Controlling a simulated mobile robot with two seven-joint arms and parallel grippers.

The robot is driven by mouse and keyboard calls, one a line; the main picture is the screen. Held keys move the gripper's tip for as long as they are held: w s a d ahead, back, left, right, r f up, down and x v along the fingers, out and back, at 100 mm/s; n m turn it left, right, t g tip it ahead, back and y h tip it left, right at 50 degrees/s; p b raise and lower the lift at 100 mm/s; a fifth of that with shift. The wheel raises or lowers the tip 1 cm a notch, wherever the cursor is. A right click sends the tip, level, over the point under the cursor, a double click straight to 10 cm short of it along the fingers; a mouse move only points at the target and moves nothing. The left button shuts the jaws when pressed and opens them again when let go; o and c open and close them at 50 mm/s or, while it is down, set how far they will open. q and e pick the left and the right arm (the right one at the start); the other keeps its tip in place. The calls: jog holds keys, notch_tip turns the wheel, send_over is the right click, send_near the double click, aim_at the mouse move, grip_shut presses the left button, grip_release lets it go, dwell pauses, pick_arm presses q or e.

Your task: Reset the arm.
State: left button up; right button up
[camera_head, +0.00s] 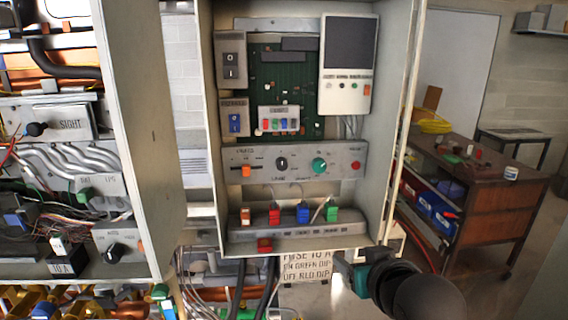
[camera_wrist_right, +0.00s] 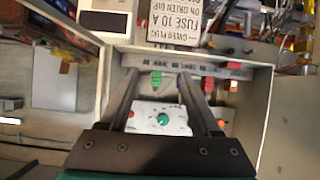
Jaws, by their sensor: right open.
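My right gripper (camera_head: 350,272) is at the lower right of the open cabinet (camera_head: 388,120) in the head view, in front of the printed sign. In the right wrist view my right gripper (camera_wrist_right: 160,82) has its two fingers apart with nothing held between them. A control panel with a green knob (camera_wrist_right: 162,118) and a green plug (camera_wrist_right: 155,80) show in the gap between the fingers, beyond them. My left gripper is not in view.
The cabinet holds a grey control panel (camera_head: 340,160), a green circuit board (camera_head: 265,80) and a row of coloured plugs (camera_head: 302,213). A printed sign (camera_head: 306,266) is below it. Another wired cabinet (camera_head: 150,140) stands left. A brown workbench (camera_head: 490,195) stands right.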

jog(key=s+f+n+g, duration=0.1)
jog(key=s+f+g, duration=0.8)
jog(key=s+f, duration=1.3)
jog(key=s+f+b, duration=0.2)
jog(key=f+b, duration=0.3)
jog(key=f, duration=1)
jog(key=s+f+b, duration=0.2)
jog(key=f+b, duration=0.4)
jog(key=f, duration=1)
jog(key=s+d+f+g+b, duration=0.1)
jog(key=s+f+b, duration=0.4)
jog(key=s+f, duration=0.3)
jog(key=s+d+f+g+b, duration=0.1)
jog(key=s+f+b, duration=0.4)
jog(key=f, duration=1.1)
jog(key=s+d, duration=0.1)
jog(key=s, duration=0.2)
jog(key=shift+d+f+n+h, duration=0.15)
jog(key=shift+f+n+h, duration=0.1)
jog(key=shift+n+h, duration=0.05)
